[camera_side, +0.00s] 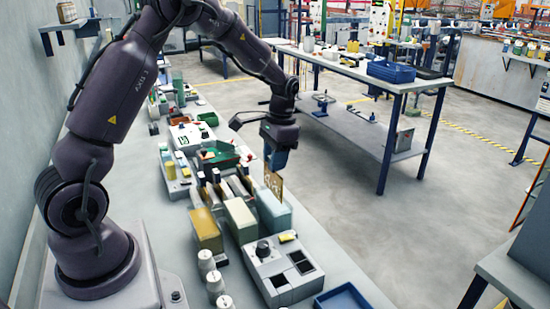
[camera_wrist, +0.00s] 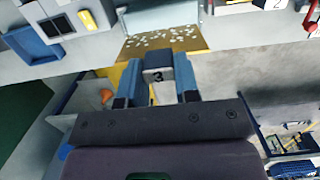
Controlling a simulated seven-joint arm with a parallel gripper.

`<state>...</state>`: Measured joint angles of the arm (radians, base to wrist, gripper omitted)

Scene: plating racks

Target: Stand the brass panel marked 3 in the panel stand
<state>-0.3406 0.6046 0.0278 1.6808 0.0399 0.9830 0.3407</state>
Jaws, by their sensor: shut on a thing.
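My gripper (camera_side: 275,160) is shut on a brass panel (camera_side: 273,181), which hangs below it above the right side of the bench row. In the wrist view the gripper (camera_wrist: 158,85) has its fingers on either side of a grey tab marked 3. The brass panel (camera_wrist: 170,42) extends beyond the fingertips and has pale specks on its face. In the side view the panel is just behind and above a pale teal block (camera_side: 274,212); I cannot tell whether they touch. Slotted pieces with dark tops (camera_side: 215,180) stand left of the panel; I cannot tell which is the panel stand.
Tan (camera_side: 205,230) and white (camera_side: 240,220) blocks stand left of the teal one. A control box (camera_side: 283,272), white spools (camera_side: 213,282) and a blue tray (camera_side: 343,298) are nearer the camera. A green tray (camera_side: 222,153) lies behind. Open floor is right of the bench.

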